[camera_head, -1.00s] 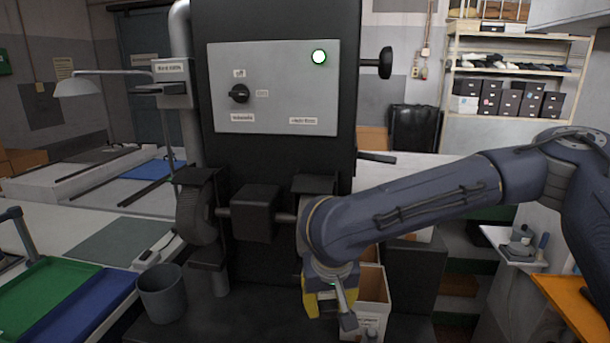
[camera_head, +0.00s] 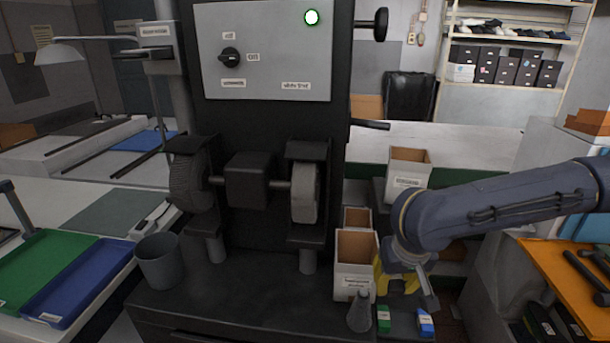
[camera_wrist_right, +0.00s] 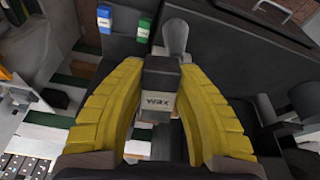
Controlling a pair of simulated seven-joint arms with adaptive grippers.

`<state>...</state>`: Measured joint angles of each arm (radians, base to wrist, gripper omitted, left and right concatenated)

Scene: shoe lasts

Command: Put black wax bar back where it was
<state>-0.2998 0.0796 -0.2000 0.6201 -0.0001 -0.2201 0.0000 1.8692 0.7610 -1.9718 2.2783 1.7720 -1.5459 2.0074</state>
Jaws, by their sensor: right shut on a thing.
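The black wax bar (camera_wrist_right: 158,86) with a white "WAX" label is between the yellow fingers of my right gripper (camera_wrist_right: 158,110) in the right wrist view. The gripper is shut on it. In the head view my right gripper (camera_head: 398,285) is at the bench's right end, above and behind a green bar (camera_head: 383,319) and a blue bar (camera_head: 425,323). I cannot make out the black bar there. The green bar (camera_wrist_right: 143,28) and blue bar (camera_wrist_right: 104,20) also show beyond the fingers in the wrist view. My left gripper is out of view.
A grey cone-shaped object (camera_head: 359,311) stands left of the green bar. A labelled cardboard bin (camera_head: 354,280) is close behind it. The polishing machine (camera_head: 247,180) stands mid-bench, with a grey bucket (camera_head: 160,261) at left. The bench front (camera_head: 265,300) is clear.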

